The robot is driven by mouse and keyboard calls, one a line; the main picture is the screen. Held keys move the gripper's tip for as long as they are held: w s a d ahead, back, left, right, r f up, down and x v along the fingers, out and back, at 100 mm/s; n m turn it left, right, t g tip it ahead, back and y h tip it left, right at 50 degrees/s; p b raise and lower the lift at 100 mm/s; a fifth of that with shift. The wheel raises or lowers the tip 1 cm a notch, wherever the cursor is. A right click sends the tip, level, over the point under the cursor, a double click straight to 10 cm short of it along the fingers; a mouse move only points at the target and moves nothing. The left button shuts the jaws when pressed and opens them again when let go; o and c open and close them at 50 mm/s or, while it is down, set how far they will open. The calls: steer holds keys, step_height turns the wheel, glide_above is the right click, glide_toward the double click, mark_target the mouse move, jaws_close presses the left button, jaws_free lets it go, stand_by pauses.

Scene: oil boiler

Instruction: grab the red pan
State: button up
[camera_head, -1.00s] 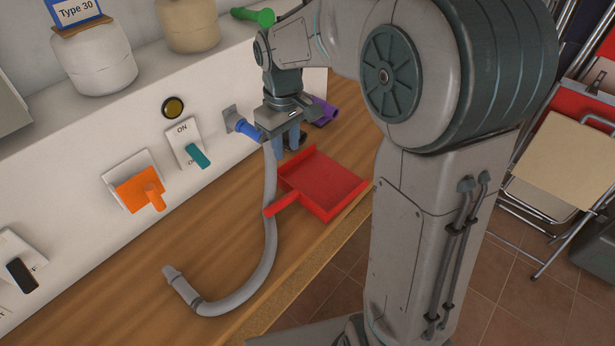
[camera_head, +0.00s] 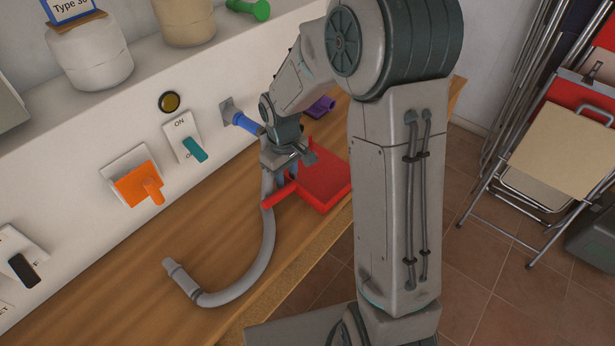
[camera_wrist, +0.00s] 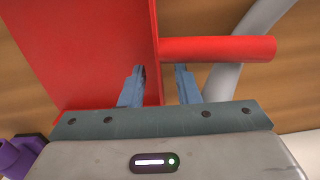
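The red pan (camera_head: 328,178) lies on the wooden counter, with its short handle (camera_head: 280,198) pointing to the lower left. My gripper (camera_head: 284,172) is low at the pan's handle-side wall and partly hides it. In the wrist view, the pan (camera_wrist: 85,50) fills the upper left and its handle (camera_wrist: 217,49) sticks out to the right. My gripper (camera_wrist: 160,76) is open there, one finger on each side of the pan's wall, close beside the handle. Gaps show between wall and fingers. Whether the fingertips touch the pan cannot be told.
A grey hose (camera_head: 262,262) curves over the counter from a blue wall connector (camera_head: 246,124), passing close to the handle and gripper. A purple object (camera_head: 320,106) lies behind the pan. Orange (camera_head: 140,187) and teal (camera_head: 194,149) levers are on the wall. The counter's front left is clear.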

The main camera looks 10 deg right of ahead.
steer(key=shift+f, duration=0.25)
jaws_close()
steer(key=shift+r, duration=0.2)
